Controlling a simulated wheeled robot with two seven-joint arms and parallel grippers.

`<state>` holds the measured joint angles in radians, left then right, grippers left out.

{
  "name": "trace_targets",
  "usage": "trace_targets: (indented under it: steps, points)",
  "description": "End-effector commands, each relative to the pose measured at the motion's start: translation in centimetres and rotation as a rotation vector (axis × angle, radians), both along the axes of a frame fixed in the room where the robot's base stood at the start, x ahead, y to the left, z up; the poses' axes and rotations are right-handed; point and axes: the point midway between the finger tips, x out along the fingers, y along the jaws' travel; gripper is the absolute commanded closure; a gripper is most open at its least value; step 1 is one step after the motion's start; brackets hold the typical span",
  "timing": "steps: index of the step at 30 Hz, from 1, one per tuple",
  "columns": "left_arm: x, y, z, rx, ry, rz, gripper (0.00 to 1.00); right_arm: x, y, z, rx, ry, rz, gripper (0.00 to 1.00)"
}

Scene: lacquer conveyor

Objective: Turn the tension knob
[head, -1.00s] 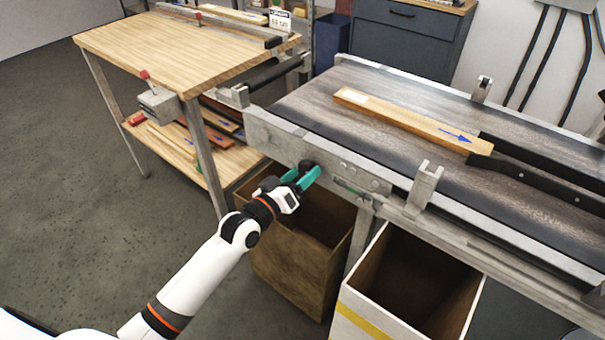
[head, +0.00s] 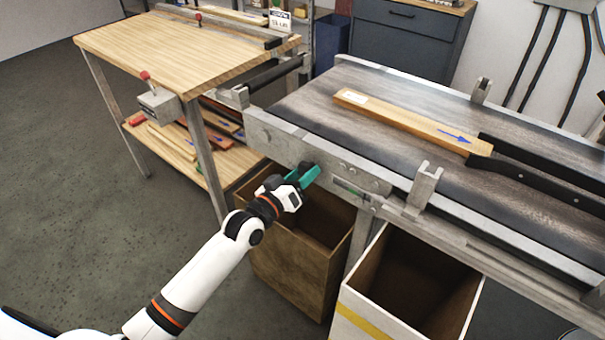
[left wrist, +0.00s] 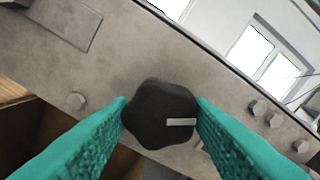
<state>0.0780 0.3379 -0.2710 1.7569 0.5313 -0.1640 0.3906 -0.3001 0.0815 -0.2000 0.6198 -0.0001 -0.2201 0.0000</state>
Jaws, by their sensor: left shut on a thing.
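The tension knob (left wrist: 160,112) is a black, lobed knob with a white pointer mark on the conveyor's grey side plate (left wrist: 110,45). In the left wrist view the pointer mark lies to the right of the knob's middle, nearly level. My left gripper (left wrist: 161,108) has teal fingers on both sides of the knob and is shut on it. In the head view the left gripper (head: 306,174) is at the conveyor's near side rail, and the knob shows only as a dark patch (head: 305,165) partly hidden by the fingers. My right gripper is out of view.
A wooden strip (head: 410,118) with a blue arrow lies on the conveyor belt (head: 340,115). A brown bin (head: 290,265) stands below the gripper, and a white bin with a yellow stripe (head: 375,318) stands to its right. A wooden workbench (head: 150,55) is at the left.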

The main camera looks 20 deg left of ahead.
Motion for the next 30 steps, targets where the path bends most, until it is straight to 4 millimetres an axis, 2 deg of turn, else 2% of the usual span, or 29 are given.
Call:
trace_targets:
  steps: [21,30]
  points:
    - [0.0,0.0,0.1,0.476,-0.169,-0.001,0.78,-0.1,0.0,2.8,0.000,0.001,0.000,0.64]
    - [0.0,0.0,0.0,0.592,-0.214,-0.001,0.78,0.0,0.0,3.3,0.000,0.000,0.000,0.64]
